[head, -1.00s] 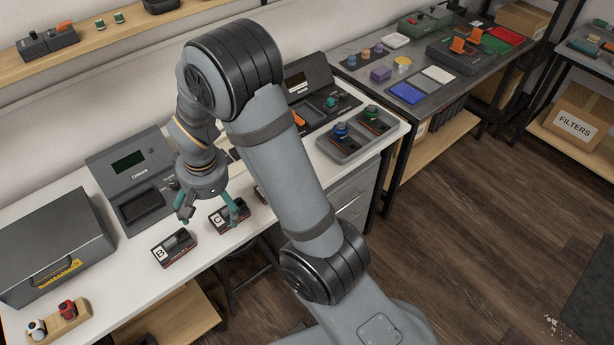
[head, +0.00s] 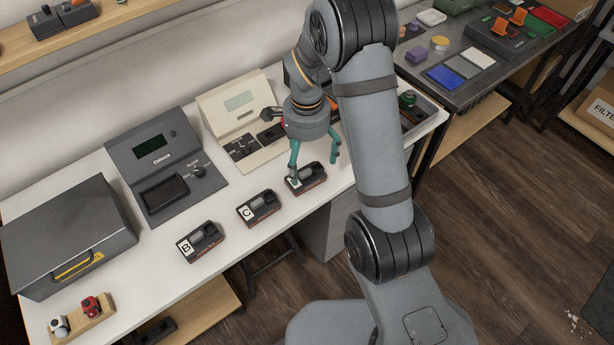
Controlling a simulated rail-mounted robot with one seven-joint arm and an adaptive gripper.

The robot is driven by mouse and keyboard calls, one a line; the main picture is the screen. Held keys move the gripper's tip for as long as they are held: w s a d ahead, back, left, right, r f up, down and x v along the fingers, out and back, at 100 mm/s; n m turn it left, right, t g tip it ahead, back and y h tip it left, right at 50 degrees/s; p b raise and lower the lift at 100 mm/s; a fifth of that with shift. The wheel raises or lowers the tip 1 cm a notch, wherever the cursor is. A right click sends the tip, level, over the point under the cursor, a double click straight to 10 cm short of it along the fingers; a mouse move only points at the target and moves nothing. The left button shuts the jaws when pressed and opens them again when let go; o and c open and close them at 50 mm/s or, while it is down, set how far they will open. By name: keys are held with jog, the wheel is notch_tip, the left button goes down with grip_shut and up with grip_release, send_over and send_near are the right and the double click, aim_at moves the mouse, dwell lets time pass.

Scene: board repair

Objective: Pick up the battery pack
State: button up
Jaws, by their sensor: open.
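Three black packs with dark red lower edges lie in a row along the front of the white bench. Pack B (head: 201,242) is at the left and pack C (head: 260,208) is in the middle. The third pack (head: 309,181) is at the right; its label is partly covered by a finger. Which of them is the battery pack I cannot tell for sure. My gripper (head: 314,166) is open and points down over the third pack, with one teal finger at its left end and the other near its far right side. Nothing is held; contact is unclear.
A dark grey console (head: 165,165) and a cream console (head: 238,112) stand behind the packs. A grey case (head: 66,235) and a wooden holder (head: 84,318) are at the left. A grey tray (head: 432,112) is partly hidden behind my arm. Bare bench lies around the packs.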

aim_at(309, 179)
jog(key=f, duration=0.5)
jog(key=f+p, duration=0.1)
jog(key=f, duration=0.1)
jog(key=shift+w+d+f, duration=0.3)
jog(key=shift+w+f, duration=0.1)
jog(key=c, duration=0.3)
jog(key=c, duration=1)
